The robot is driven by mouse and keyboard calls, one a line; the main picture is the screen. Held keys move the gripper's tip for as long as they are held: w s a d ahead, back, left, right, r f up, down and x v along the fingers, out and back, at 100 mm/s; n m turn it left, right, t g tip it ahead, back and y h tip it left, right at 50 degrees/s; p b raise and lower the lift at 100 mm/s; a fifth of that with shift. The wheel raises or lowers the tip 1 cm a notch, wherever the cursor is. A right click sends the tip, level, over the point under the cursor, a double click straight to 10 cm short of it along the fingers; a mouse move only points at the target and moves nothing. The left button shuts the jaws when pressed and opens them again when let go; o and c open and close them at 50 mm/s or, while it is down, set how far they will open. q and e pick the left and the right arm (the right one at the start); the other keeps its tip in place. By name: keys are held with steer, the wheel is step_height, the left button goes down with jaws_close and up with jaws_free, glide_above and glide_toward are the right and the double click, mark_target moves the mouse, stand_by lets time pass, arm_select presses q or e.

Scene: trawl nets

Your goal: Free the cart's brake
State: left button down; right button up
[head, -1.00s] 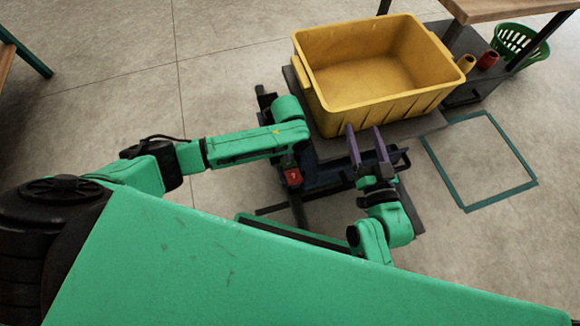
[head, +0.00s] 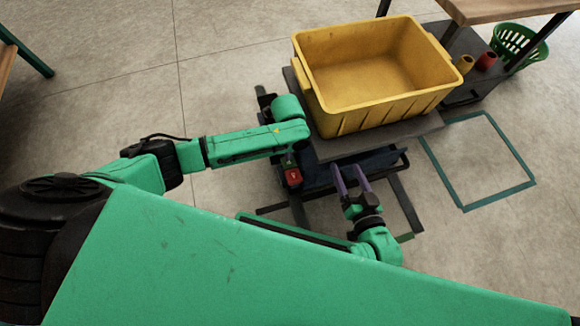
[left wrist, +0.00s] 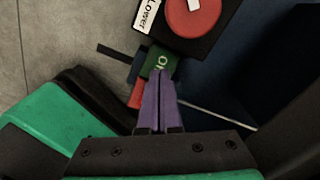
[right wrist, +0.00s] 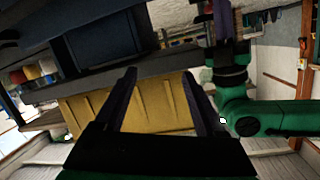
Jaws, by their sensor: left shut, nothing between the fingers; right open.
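The cart (head: 395,137) has a grey top. In the left wrist view, a green pad with white lettering (left wrist: 161,60) and a red pad (left wrist: 137,96) sit side by side low on the cart; I cannot tell for certain that these are the brake pedals. My left gripper (left wrist: 162,74) is shut and empty, its purple tips at the green pad's near edge; contact is unclear. In the head view its fingers are hidden under my left arm. My right gripper (head: 349,167) is open and empty, in front of the cart's near side.
A yellow tub (head: 322,114) stands on the cart. A black box with a red button (left wrist: 193,14) and a "Lower" label is just beyond the green pad. A teal floor outline (head: 463,202), table (head: 500,10) and green basket (head: 535,48) are to the right.

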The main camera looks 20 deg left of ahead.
arm_select(q)
steer(key=shift+r, duration=0.2)
arm_select(e)
steer(key=s+f+g, duration=0.2)
steer(key=s+f, duration=0.1)
arm_select(q)
steer(key=shift+r+p, duration=0.4)
steer(key=shift+p, duration=0.25)
step_height(320, 180, up, 4)
steer(key=p, duration=0.4)
steer(key=shift+f+p, duration=0.1)
steer(key=shift+p, duration=0.25)
arm_select(e)
steer(key=shift+n+g, duration=0.3)
steer(key=shift+g, duration=0.1)
steer(key=r, duration=0.6)
steer(key=shift+s, duration=0.25)
